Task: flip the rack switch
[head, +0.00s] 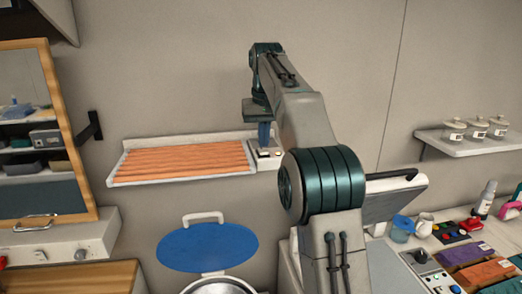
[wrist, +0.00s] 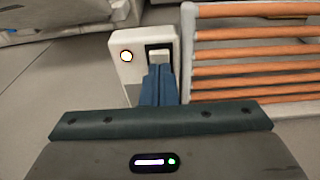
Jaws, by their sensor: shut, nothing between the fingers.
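The rack (head: 180,161) is a white wall shelf with orange slats; it also shows in the wrist view (wrist: 250,57). The switch box (head: 266,163) is a pale box at the rack's right end, and it is upside-placed left of the slats in the wrist view (wrist: 131,79). On it are a glowing round lamp (wrist: 126,57) and a light rocker switch (wrist: 159,56) in a dark recess. My gripper (head: 264,144) is shut, its blue fingers pointing down at the box. In the wrist view the fingertips (wrist: 160,70) are right at the switch and partly cover it. I cannot tell whether they touch.
A blue oval lid (head: 207,248) stands open below the rack. A wall shelf with jars (head: 475,140) is at the right. A cluttered counter (head: 450,245) lies at the lower right.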

